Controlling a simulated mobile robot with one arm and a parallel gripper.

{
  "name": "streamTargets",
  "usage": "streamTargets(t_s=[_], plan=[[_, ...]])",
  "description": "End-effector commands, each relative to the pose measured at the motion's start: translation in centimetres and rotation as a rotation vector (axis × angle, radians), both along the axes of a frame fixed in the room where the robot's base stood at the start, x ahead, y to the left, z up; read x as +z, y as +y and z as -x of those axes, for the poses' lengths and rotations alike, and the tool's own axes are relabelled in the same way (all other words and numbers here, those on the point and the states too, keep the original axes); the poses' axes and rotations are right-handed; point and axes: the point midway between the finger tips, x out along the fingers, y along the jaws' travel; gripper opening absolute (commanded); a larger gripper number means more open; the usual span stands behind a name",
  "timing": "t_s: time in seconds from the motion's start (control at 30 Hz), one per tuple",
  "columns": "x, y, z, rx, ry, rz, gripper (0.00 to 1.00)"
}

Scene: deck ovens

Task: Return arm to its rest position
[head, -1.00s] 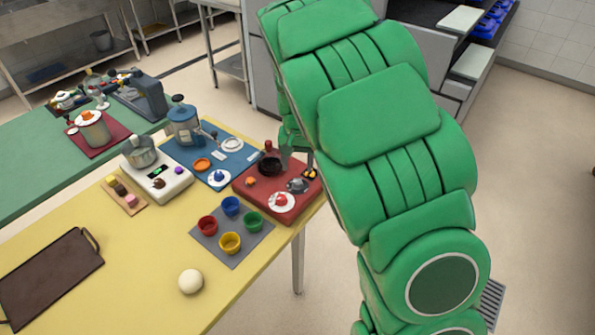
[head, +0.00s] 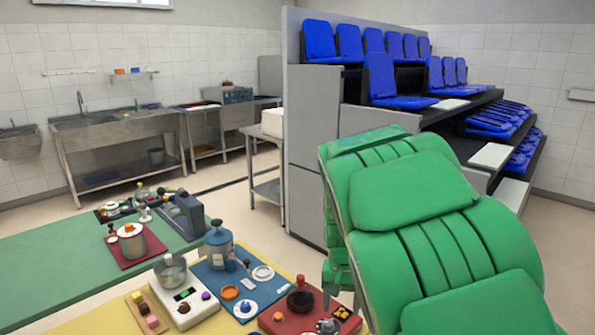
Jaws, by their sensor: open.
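My green padded arm (head: 430,235) fills the lower right of the head view. My gripper (head: 342,293) shows only in small part at the arm's lower left edge, above the far right end of the red board (head: 290,322). It is open, and I see nothing held in it. Most of the gripper and wrist is hidden behind the arm's links.
A yellow table (head: 95,322) holds a blue mat (head: 213,279), a white scale with a pot (head: 172,272) and small food pieces. A green table (head: 50,270) adjoins it. Tiered racks with blue seat-like panels (head: 392,82) stand behind. Open floor lies at right.

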Motion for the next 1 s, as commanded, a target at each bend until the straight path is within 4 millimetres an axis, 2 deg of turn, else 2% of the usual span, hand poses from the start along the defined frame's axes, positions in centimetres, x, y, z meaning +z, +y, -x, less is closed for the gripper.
streamTargets(t_s=[0.1, 0.43, 0.7, 1.0], plan=[[1.9, -0.7, 2.7, 0.014, 0.012, 0.001, 0.61], [5.4, -2.3, 10.6, 0.074, 0.059, 0.006, 0.61], [7.3, -3.3, 17.2, 0.140, 0.097, 0.006, 0.61], [8.5, -4.1, 24.6, 0.222, 0.136, 0.007, 0.61]])
